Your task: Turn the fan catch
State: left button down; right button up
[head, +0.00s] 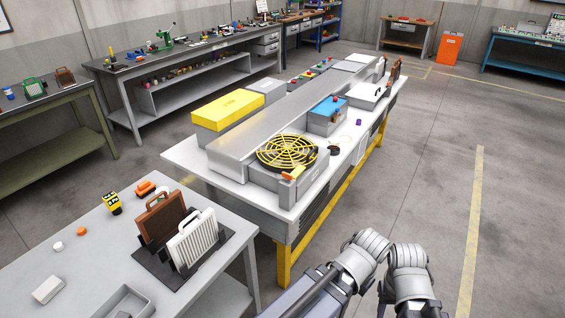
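The fan (287,151) has a round yellow grille over a dark opening. It sits on the grey machine unit on the near part of the white-topped workbench (188,157). A small orange piece (292,173), which looks like the fan catch, lies at the near edge of the grille. Its exact turn angle is too small to tell. Parts of my arms show at the bottom, right of the bench and apart from the fan. I make out no fingertips of either gripper.
A yellow box (227,109) and a blue-topped box (328,115) stand on the bench near the fan. A grey table (95,240) at the near left holds a brown and a white filter panel (197,238) in a dark rack. The floor to the right is clear.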

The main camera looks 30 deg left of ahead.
aim_at(285, 177)
jog(key=i+u, duration=0.4)
jog(key=i+j+u, duration=0.1)
jog(key=u, duration=0.25)
jog(key=i+l+u, duration=0.15)
jog(key=i+u, duration=0.65)
jog(key=k+j, duration=0.05)
jog(key=k, duration=0.05)
